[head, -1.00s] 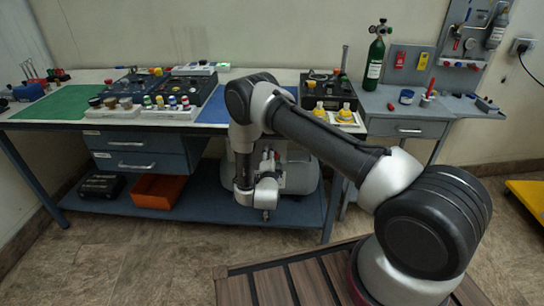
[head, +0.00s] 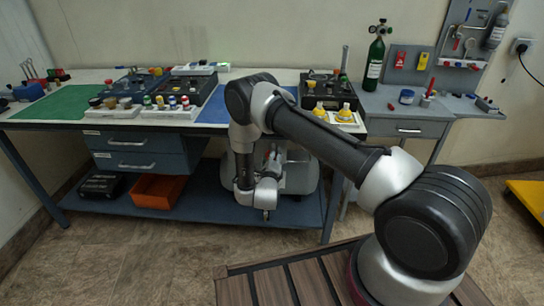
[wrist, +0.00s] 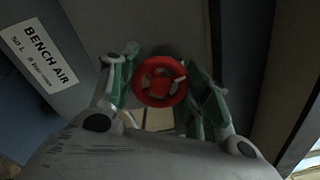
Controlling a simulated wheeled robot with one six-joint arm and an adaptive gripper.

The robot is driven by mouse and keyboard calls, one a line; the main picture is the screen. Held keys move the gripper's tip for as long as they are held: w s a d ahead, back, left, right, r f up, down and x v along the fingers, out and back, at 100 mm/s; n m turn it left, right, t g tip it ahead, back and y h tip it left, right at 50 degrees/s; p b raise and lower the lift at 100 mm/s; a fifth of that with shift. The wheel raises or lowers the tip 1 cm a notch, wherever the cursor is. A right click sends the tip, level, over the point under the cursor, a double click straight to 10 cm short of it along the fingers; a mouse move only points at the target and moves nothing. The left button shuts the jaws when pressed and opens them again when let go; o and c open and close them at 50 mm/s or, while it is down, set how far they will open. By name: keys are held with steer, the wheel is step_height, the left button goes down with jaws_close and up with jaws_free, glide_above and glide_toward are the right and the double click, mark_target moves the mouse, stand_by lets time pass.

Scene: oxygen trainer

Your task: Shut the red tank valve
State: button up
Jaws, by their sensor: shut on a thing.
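The red tank valve (wrist: 158,82) is a round spoked handwheel in the middle of the wrist view. A small pale mark shows on its right side. The two green-padded fingers of my gripper (wrist: 166,80) stand to the left and right of the wheel and are shut on it. The grey tank (head: 302,178) stands on the lower shelf under the bench in the head view, partly behind my arm. My arm's end hides the valve and fingertips in the head view.
A grey surface with a "BENCH AIR 50 L" label (wrist: 38,52) lies at left in the wrist view. The blue lower shelf (head: 215,205) also holds an orange bin (head: 157,191) and a black case (head: 101,186). Drawers (head: 140,155) hang left of my arm.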

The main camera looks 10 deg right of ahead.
steer(key=shift+s+f+m, duration=0.1)
steer(key=shift+f+m, duration=0.05)
steer(key=shift+m, duration=1.05)
steer(key=o, duration=1)
steer(key=shift+o, duration=0.2)
steer(key=v, duration=1.2)
